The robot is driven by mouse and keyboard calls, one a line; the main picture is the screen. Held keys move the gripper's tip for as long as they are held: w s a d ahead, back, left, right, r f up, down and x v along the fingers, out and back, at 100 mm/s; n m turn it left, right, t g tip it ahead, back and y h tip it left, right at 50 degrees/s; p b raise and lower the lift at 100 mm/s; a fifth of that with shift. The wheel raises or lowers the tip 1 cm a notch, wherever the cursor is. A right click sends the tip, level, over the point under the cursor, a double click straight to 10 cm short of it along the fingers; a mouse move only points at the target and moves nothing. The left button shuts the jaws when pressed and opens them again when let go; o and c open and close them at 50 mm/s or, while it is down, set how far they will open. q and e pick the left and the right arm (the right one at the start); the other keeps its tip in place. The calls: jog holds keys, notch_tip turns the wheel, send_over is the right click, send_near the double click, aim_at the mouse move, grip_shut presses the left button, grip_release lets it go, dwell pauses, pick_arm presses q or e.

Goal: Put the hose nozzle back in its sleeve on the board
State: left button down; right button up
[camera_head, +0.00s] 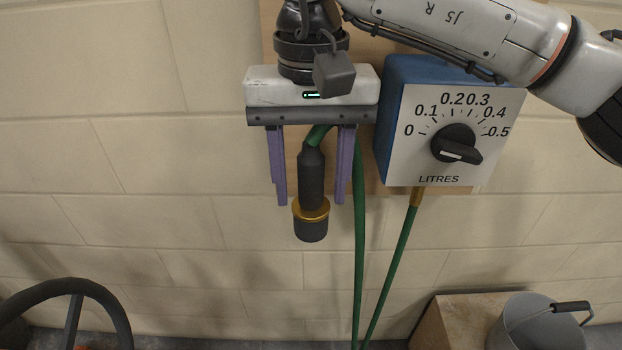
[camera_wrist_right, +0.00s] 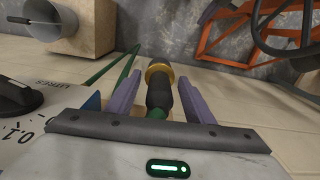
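The hose nozzle (camera_head: 312,178) is black and hangs upright with its end down; a green hose (camera_head: 359,240) bends from its top. A gold ring (camera_head: 311,209) with a dark cup-like part (camera_head: 311,230) is at its lower end. I cannot tell whether these are the sleeve or part of the nozzle. My right gripper (camera_head: 311,192) has its two purple fingers wide apart, one on each side of the nozzle. In the right wrist view the nozzle (camera_wrist_right: 159,93) stands between the fingers with gaps on both sides. The tan board (camera_head: 268,35) is behind, mostly hidden. My left gripper is out of view.
A blue box (camera_head: 395,110) with a litres dial (camera_head: 455,145) is on the board just right of my gripper. Below stand a grey bucket (camera_head: 530,325) and a wooden block (camera_head: 455,318). A black hoop (camera_head: 65,290) is low at left. An orange frame (camera_wrist_right: 238,40) shows in the wrist view.

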dwell(0.3)
jog(key=shift+r, duration=0.2)
notch_tip(320, 180, up, 9)
jog(key=shift+r+p, duration=0.1)
jog(key=shift+p, duration=0.35)
jog(key=shift+r, duration=0.35)
